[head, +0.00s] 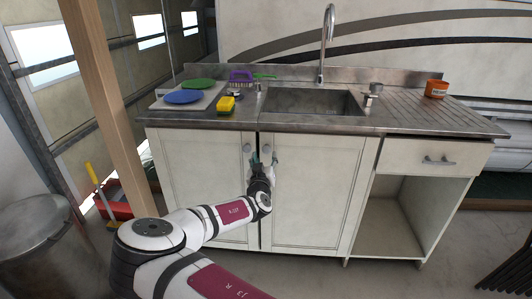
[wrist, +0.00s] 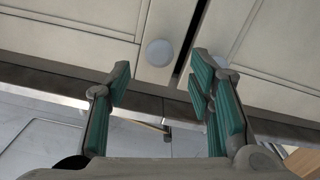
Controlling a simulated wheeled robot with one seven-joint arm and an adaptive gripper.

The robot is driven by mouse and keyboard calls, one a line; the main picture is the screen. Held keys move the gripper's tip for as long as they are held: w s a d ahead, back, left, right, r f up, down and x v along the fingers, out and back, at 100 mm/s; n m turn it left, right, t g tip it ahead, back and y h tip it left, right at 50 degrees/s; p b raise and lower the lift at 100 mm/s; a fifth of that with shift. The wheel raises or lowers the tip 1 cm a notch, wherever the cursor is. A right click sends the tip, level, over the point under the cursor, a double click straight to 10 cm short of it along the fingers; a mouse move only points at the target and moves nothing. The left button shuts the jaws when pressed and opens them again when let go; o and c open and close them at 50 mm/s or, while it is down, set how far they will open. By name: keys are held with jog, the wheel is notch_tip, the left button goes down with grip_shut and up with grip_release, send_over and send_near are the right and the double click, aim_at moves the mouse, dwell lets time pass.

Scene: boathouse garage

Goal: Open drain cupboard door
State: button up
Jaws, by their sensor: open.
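The sink cabinet has two pale panelled doors, a left door (head: 200,190) and a right door (head: 312,195), with a narrow dark gap between them. Each has a round knob near the gap: the left knob (head: 247,148) and the right knob (head: 267,148). My gripper (head: 262,160) is at the right door's knob height, in front of the doors. In the wrist view, which looks upside down, my gripper (wrist: 160,80) is open and empty. One knob (wrist: 160,52) shows beyond and between the fingertips, apart from them. The other knob (wrist: 226,76) is partly hidden behind the right finger.
A steel counter (head: 400,122) with a basin (head: 310,102) overhangs the doors. A drawer (head: 435,157) sits above an open shelf (head: 390,230) at right. A wooden post (head: 108,110) stands left, and a metal bin (head: 45,235) is nearby.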

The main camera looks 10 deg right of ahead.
aim_at(266, 151)
jog(key=x, duration=0.6)
jog(key=shift+b, duration=0.4)
grip_shut()
